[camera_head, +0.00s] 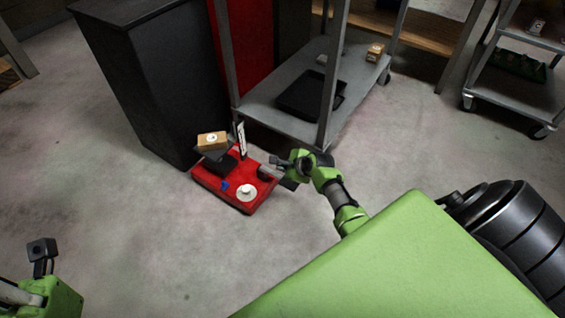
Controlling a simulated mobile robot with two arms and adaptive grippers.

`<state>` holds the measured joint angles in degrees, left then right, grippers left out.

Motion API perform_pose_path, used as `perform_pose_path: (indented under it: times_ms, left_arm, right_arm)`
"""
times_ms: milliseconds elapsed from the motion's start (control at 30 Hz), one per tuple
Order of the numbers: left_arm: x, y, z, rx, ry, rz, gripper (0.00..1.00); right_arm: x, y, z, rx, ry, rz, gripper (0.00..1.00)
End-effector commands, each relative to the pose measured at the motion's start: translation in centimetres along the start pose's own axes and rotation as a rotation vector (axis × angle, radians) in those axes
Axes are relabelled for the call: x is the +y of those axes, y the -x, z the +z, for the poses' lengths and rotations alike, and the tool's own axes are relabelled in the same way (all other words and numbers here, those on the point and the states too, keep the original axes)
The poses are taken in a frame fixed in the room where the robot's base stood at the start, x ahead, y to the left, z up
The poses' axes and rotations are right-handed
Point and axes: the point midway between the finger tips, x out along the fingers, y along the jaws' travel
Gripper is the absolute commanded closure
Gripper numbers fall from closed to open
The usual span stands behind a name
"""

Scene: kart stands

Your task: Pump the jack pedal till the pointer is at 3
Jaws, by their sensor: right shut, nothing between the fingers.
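The jack has a red base (243,206) on the floor left of centre. A black lift part (217,160) rises from it and carries a tan box (211,140) with a white round label. An upright white scale (242,138) stands at the back of the base; its pointer and numbers are too small to read. My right gripper (275,163) is shut and empty at the base's right edge. A dark piece there may be the pedal, and I cannot tell whether they touch. My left gripper (41,246) is at the lower left, away from the jack.
A white round piece (246,192) and a small blue piece (225,186) sit on the red base. A dark cabinet (140,80) stands close behind left. A grey shelf cart (285,118) stands close behind right, another cart (515,90) farther right. The floor in front is clear.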

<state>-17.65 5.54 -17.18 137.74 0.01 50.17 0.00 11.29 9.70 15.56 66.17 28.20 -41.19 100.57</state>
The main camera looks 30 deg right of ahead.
Motion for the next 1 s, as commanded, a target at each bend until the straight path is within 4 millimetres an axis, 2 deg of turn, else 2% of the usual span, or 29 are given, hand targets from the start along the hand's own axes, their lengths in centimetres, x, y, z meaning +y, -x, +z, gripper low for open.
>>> perform_pose_path:
  times_ms: [33, 100, 267, 1000]
  left_arm:
    - [0.0, -0.3, -0.1, -0.025, 0.003, -0.009, 1.0]
    - [0.0, -1.3, -0.4, -0.016, 0.002, -0.007, 1.0]
    - [0.0, -2.3, -0.6, -0.021, 0.003, -0.009, 1.0]
    - [0.0, -2.2, -0.6, -0.023, 0.004, -0.01, 1.0]
  right_arm:
    - [-0.6, 0.9, 0.6, 0.0, -0.001, 0.0, 1.0]
    - [-0.9, 1.4, 0.9, 0.0, -0.001, 0.0, 1.0]
    - [-1.4, 2.0, 1.4, 0.001, -0.001, 0.001, 1.0]
    - [-1.4, 2.0, 1.4, 0.0, 0.0, 0.001, 1.0]
